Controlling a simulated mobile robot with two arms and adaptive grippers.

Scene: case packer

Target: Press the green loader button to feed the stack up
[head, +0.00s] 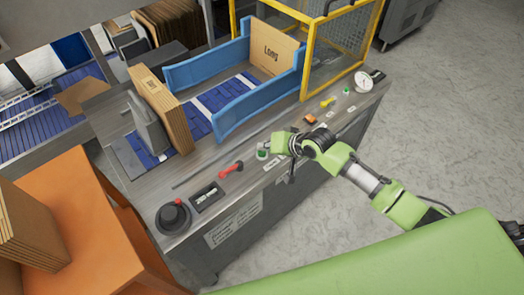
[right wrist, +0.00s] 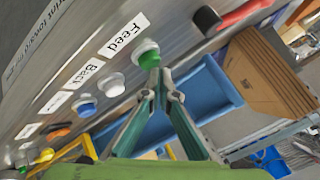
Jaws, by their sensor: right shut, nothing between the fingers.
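The green loader button (head: 262,154) sits on the front panel of the grey machine, in a white collar. In the right wrist view the green button (right wrist: 147,54) is beside the "Feed" label (right wrist: 124,35). My right gripper (head: 276,144) is shut and empty, with its tips close to the button. In the right wrist view the closed fingertips (right wrist: 159,80) overlap the button's edge; I cannot tell whether they touch it. The stack of flat brown cartons (head: 165,108) stands on edge at the left of the blue loader bed, against a grey plate. My left gripper is out of view.
Blue rails (head: 258,104) and a yellow guard frame (head: 307,60) stand behind. An orange stand (head: 90,215) is at front left. Floor at right is clear.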

